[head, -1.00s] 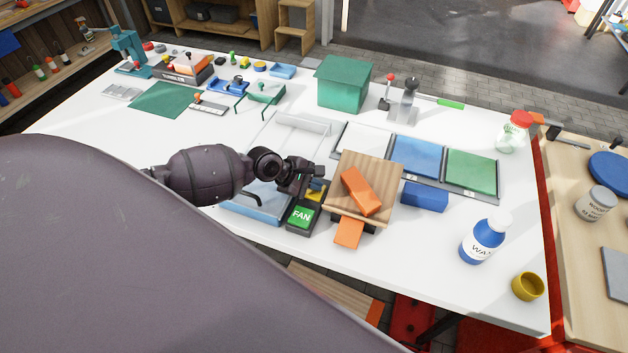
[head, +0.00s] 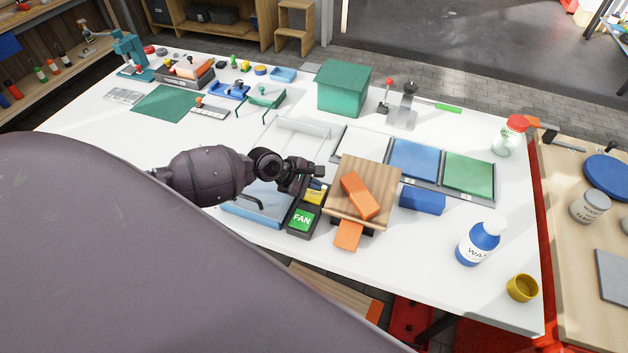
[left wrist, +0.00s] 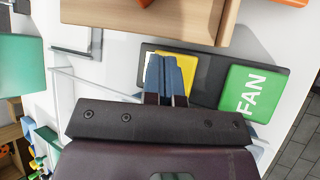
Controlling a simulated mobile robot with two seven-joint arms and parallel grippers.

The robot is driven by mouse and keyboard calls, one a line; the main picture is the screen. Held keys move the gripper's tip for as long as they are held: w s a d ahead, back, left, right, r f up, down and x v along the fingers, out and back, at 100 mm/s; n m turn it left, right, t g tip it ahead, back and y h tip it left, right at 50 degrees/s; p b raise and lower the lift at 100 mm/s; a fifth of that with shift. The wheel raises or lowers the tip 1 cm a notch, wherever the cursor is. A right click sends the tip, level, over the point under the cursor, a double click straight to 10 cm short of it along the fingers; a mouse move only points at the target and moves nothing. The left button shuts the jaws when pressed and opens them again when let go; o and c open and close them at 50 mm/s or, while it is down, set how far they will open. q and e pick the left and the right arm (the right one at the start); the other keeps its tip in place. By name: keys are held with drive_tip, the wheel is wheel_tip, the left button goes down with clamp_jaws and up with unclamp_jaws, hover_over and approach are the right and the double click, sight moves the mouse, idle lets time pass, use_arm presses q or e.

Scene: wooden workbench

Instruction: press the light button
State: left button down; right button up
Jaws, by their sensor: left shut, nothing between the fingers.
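A dark button box stands at the front of the white bench. It has a green FAN button (head: 302,220) and a yellow button (head: 315,196), whose label is mostly hidden. My left gripper (head: 319,184) is shut and empty, its fingertips at the far side of the yellow button. In the left wrist view the shut blue fingers (left wrist: 168,75) overlap the yellow button (left wrist: 186,63), with the green FAN button (left wrist: 252,91) to the right. I cannot tell whether the fingertips touch the yellow button. My right gripper is not in view.
Right of the box, a wooden block (head: 376,173) carries an orange brick (head: 360,195). A blue tray (head: 250,208) lies left of the box, partly under my arm. A blue block (head: 422,199) and a wax bottle (head: 479,243) stand farther right.

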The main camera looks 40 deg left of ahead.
sight(314, 195)
use_arm(q)
drive_tip(key=shift+r+p, duration=0.3)
drive_tip(key=shift+p, duration=0.05)
drive_tip(key=shift+r+p, duration=0.8)
drive_tip(key=shift+p, duration=0.3)
drive_tip(key=shift+r, duration=0.3)
drive_tip(key=shift+r+p, duration=0.6)
drive_tip(key=shift+r, duration=0.95)
